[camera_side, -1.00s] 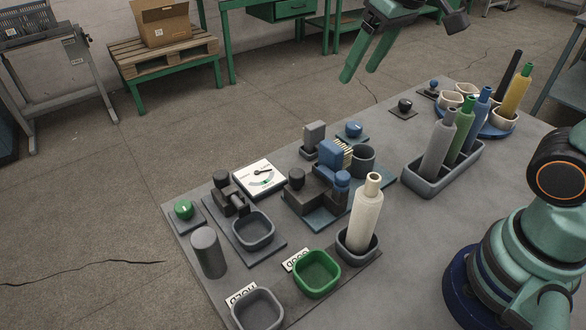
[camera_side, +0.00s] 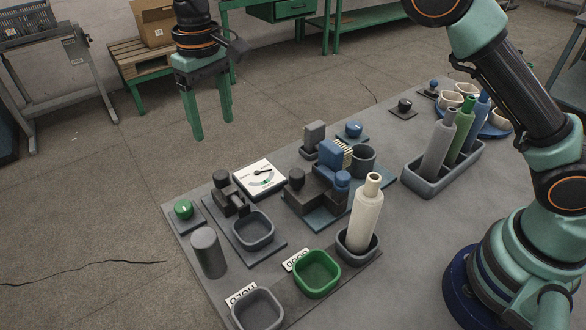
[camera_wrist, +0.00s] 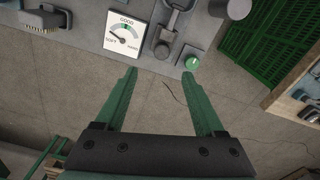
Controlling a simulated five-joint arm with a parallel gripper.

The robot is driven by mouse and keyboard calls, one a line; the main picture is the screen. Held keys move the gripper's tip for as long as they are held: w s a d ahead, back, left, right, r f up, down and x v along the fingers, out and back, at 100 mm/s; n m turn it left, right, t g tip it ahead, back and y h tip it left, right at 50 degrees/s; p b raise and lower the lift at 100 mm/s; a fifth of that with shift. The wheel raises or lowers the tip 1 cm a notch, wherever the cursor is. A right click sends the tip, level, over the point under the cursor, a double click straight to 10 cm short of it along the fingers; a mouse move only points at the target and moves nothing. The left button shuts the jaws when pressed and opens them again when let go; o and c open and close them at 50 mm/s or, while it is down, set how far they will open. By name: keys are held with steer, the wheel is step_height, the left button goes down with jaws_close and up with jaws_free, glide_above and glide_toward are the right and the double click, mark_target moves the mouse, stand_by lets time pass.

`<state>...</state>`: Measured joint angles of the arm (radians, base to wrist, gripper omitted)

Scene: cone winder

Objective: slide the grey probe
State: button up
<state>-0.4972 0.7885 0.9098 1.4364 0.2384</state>
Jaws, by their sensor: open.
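The dark grey probe assembly (camera_side: 232,197), with a round knob (camera_side: 221,179), stands on a plate between the white dial gauge (camera_side: 259,179) and a grey square cup (camera_side: 253,229). I take this for the probe. In the wrist view its knob (camera_wrist: 162,50) shows beyond the fingertips, and the dial (camera_wrist: 128,33) reads SOFT, GOOD and HARD. My gripper (camera_side: 212,130) is open and empty, pointing down, above and behind the table's far left side. In the wrist view its green fingers (camera_wrist: 159,74) are wide apart, and touch nothing.
A dark and blue fixture (camera_side: 321,185) with a brush is right of the gauge. A cream cone (camera_side: 365,212) stands in a holder; a grey tray (camera_side: 430,182) holds more cones.

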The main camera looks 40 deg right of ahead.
mark_target(222, 175)
steer(key=f, duration=1.2)
steer(key=shift+a+f, duration=0.25)
steer(key=shift+f, duration=0.05)
jaws_close()
steer(key=shift+r, duration=0.1)
stand_by(0.9)
